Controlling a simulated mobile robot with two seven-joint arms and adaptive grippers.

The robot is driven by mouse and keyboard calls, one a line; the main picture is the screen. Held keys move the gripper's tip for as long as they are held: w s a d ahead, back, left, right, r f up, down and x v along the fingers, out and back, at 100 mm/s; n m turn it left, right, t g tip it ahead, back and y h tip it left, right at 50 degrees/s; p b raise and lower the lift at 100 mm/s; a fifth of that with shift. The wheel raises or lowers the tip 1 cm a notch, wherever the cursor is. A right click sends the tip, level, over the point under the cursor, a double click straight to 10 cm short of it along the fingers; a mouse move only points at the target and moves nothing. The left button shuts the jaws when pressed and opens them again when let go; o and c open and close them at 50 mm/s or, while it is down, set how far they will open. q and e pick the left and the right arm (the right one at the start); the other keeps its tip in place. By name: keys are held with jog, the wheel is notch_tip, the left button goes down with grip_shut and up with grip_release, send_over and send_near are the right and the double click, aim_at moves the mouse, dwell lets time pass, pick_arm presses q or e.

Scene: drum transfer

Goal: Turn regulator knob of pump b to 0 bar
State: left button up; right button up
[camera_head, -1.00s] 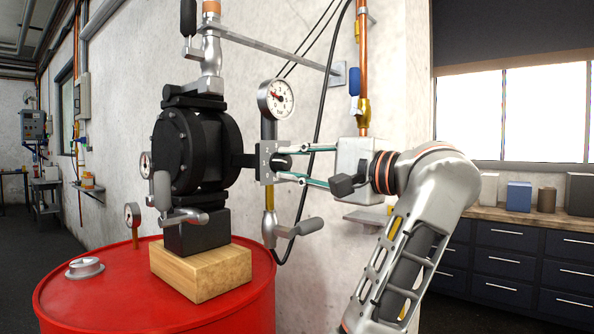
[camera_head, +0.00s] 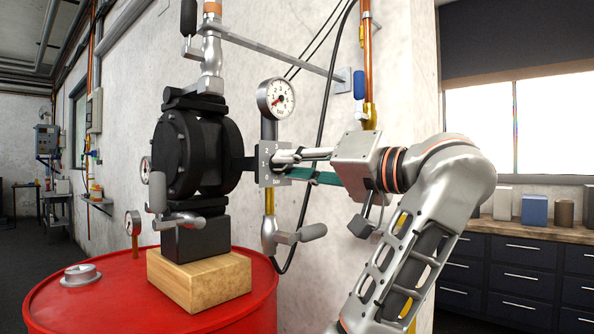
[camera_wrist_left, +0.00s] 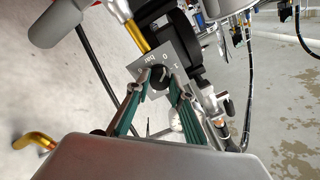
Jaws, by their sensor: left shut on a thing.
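The regulator block (camera_head: 264,177) of the pump is a small grey plate with scale marks. It sits right of the black round pump (camera_head: 197,150), below a white dial gauge (camera_head: 277,98) whose needle points to the lower left. My left gripper (camera_head: 285,165) reaches it from the right, and its fingers hide the knob in the head view. In the left wrist view the dark round knob (camera_wrist_left: 159,77) sits between the teal-padded fingertips of the left gripper (camera_wrist_left: 160,83), which are shut on it. The marks "0" and "bar" show on the plate beside it. My right gripper is not in view.
The pump stands on a wooden block (camera_head: 200,280) on a red drum (camera_head: 100,300). A valve handle (camera_head: 313,232) hangs just below the regulator. A black hose and copper pipe (camera_head: 368,60) run along the wall. Dark drawer cabinets (camera_head: 520,262) stand at right.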

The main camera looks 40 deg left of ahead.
pick_arm(q)
jog(key=shift+n, duration=0.9)
jog(key=o, duration=1.1)
jog(key=d, duration=0.7)
jog(key=shift+s+d, duration=0.2)
jog(key=shift+f, duration=0.1)
